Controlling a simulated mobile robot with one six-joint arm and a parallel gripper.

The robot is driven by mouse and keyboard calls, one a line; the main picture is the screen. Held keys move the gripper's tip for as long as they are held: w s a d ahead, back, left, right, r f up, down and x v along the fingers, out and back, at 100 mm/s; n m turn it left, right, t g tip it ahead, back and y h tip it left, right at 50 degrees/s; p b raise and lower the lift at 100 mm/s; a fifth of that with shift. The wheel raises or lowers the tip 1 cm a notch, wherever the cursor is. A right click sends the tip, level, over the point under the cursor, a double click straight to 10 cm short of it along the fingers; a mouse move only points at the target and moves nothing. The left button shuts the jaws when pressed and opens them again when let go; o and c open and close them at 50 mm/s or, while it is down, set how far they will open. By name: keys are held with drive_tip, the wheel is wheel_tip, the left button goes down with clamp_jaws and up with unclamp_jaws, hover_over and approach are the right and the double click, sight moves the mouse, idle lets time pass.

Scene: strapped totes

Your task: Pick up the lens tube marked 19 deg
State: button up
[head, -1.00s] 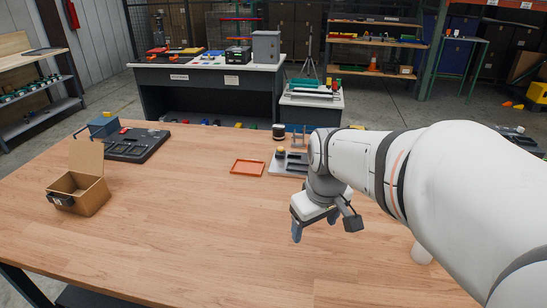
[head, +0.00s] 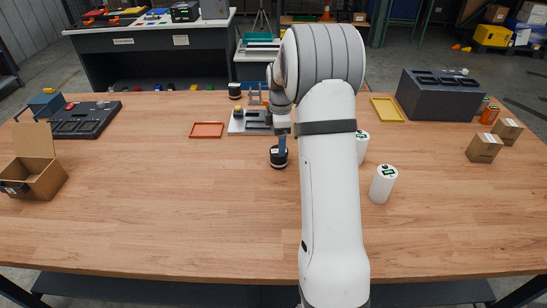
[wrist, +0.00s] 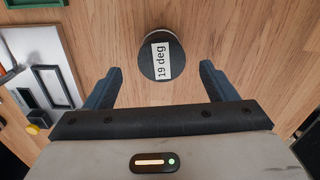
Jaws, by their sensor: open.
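The lens tube marked 19 deg (wrist: 166,42) stands upright on the wooden table in the wrist view; its black top carries a white label reading "19 deg". In the head view the dark tube (head: 278,160) stands near the middle of the table, partly beside my finger. My gripper (wrist: 160,80) is open and empty. Its two fingers point toward the tube, with the tube just beyond and between the line of the fingertips, not enclosed.
White cylinders (head: 383,184) stand right of my arm. An open cardboard box (head: 38,170) is at left, a dark foam case (head: 440,94) at back right. The front table is clear.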

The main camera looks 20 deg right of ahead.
wheel_tip(320, 180, down, 8)
drive_tip(key=shift+w+a+r+p, duration=0.1)
drive_tip(key=shift+a+p, duration=0.05)
drive_tip(key=shift+p, duration=0.55)
drive_tip(key=shift+c, duration=0.2)
drive_tip(key=c, duration=1.2)
